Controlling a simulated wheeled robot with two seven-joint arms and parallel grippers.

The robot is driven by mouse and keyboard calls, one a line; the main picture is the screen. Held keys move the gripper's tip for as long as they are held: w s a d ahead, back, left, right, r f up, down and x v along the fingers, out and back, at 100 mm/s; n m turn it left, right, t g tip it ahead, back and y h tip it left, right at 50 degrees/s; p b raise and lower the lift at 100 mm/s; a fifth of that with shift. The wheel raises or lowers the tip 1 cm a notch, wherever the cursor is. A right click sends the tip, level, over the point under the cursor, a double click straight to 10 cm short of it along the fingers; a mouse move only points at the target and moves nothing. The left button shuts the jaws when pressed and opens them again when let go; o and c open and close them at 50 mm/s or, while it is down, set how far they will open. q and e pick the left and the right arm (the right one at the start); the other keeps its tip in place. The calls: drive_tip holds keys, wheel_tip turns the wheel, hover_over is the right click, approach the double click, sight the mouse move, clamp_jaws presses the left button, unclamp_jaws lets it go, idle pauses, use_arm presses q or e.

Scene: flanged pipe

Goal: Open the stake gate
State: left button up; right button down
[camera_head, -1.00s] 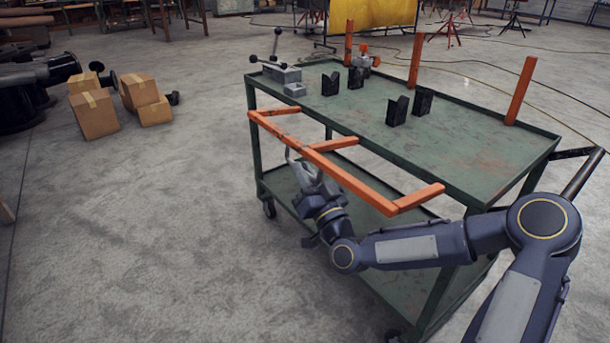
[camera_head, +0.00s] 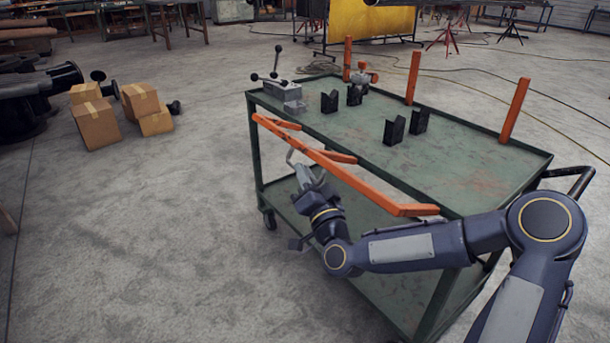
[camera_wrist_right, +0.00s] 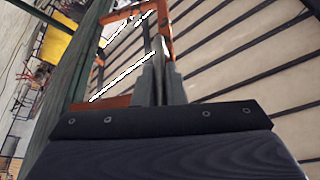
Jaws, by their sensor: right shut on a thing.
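The stake gate (camera_head: 370,188) is an orange frame with one long rail and several short stakes. It sticks out from the near long edge of the green cart, roughly flat rather than upright. My right gripper (camera_head: 292,157) reaches to the rail's underside, left of its middle, and is shut on the gate. In the right wrist view, my fingers (camera_wrist_right: 160,62) are close together, with orange gate parts (camera_wrist_right: 165,22) beyond them. The exact contact is hidden. My left gripper is not in view.
The green cart (camera_head: 470,165) carries several black blocks (camera_head: 394,130), a grey clamp (camera_head: 280,90) and an orange-handled fitting (camera_head: 362,76). Upright orange stakes (camera_head: 412,78) line its far side. Cardboard boxes (camera_head: 97,124) sit on the floor at left. Floor between is clear.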

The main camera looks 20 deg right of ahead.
drive_tip(key=c, duration=1.5)
unclamp_jaws()
drive_tip(key=v, duration=0.8)
drive_tip(key=shift+a+p, duration=0.1)
drive_tip(key=shift+p, duration=0.3)
drive_tip(key=shift+d+f+b+v, duration=0.15)
drive_tip(key=shift+b+v, duration=0.25)
drive_tip(key=shift+v, duration=1.1)
drive_tip(key=shift+d+f+b+v, duration=0.15)
drive_tip(key=shift+b+v, duration=0.3)
drive_tip(key=shift+v, duration=1)
drive_tip(key=shift+d+b+v, duration=0.1)
drive_tip(key=shift+b+v, duration=0.3)
drive_tip(key=shift+v, duration=1.1)
drive_tip(key=shift+w, duration=0.15)
